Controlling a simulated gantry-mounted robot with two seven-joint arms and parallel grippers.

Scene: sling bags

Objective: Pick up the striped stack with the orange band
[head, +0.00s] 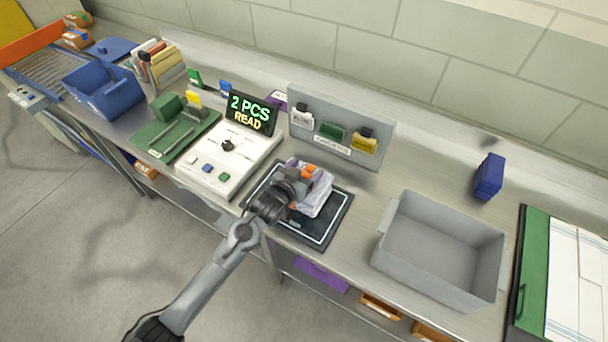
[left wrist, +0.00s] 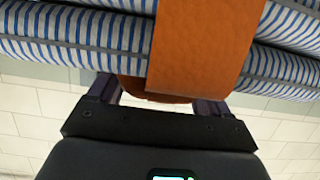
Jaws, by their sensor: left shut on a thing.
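The striped stack (head: 316,196) is pale with an orange band (head: 308,173) around it. It shows over the dark mat (head: 330,231); I cannot tell whether it touches the mat. In the left wrist view the stack (left wrist: 75,35) fills the top with blue and white stripes, and its wide orange band (left wrist: 200,45) crosses it. My left gripper (head: 297,186) is shut on the stack at the band. It also shows in the left wrist view (left wrist: 158,92), with a finger on each side of the orange band's lower part. My right gripper is not in view.
An empty grey bin (head: 440,250) stands right of the mat. A white panel with a "2 PCS READ" display (head: 251,113) stands left, and a grey rack board (head: 340,125) behind. A dark blue block (head: 488,177) and a green board (head: 535,270) lie at the right.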

